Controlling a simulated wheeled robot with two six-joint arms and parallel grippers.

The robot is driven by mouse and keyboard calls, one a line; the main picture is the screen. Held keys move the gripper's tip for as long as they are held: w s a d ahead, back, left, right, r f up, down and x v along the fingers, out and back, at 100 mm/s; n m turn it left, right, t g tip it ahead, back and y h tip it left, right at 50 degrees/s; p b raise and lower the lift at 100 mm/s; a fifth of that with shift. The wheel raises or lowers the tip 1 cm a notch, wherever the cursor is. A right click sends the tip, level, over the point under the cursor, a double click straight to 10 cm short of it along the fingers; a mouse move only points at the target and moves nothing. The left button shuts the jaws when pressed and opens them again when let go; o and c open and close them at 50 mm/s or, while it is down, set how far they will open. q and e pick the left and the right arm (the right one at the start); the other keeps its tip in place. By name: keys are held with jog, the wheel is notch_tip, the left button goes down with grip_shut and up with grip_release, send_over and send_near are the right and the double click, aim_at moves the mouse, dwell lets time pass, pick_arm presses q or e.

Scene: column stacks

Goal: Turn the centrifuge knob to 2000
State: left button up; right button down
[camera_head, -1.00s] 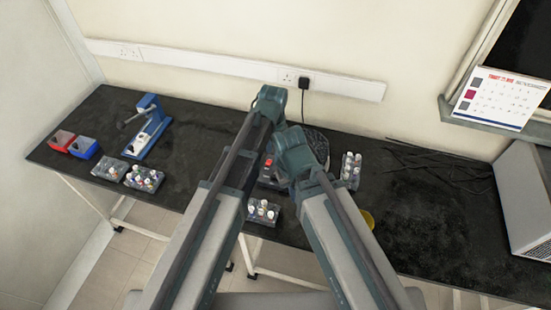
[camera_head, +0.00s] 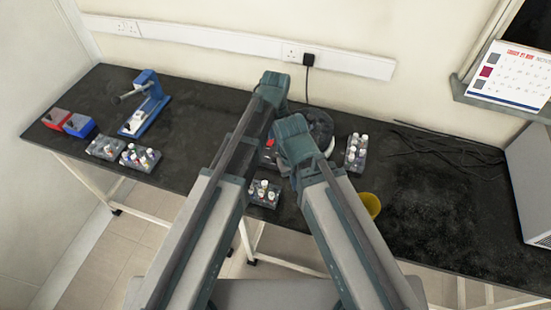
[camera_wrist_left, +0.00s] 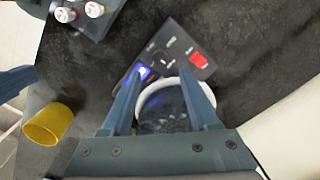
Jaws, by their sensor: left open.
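The centrifuge (camera_head: 320,127) stands near the middle of the bench, partly hidden behind my arms in the head view. In the left wrist view, its dark control panel (camera_wrist_left: 178,46) has a red switch (camera_wrist_left: 199,58), small markings and a glowing blue light (camera_wrist_left: 143,72). I cannot make out the knob or its setting clearly. The centrifuge's round white rim (camera_wrist_left: 206,91) lies around a dark centre between my fingers. My left gripper (camera_wrist_left: 163,84) is open and empty, above the centrifuge with its tips near the panel. My right gripper's jaws do not show.
Vial racks stand in front of the centrifuge (camera_head: 264,194) and to its right (camera_head: 356,153). A yellow cup (camera_head: 371,205) stands near the front edge. A blue press-like device (camera_head: 147,104), red and blue boxes and more racks are at left. Bench right of the cup is mostly clear.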

aim_at(275, 155)
pick_arm(q)
notch_tip(275, 155, down, 8)
jog(key=b, duration=0.6)
jog(key=shift+r, duration=0.2)
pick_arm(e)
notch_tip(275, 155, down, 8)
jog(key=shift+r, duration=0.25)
pick_arm(q)
grip_shut()
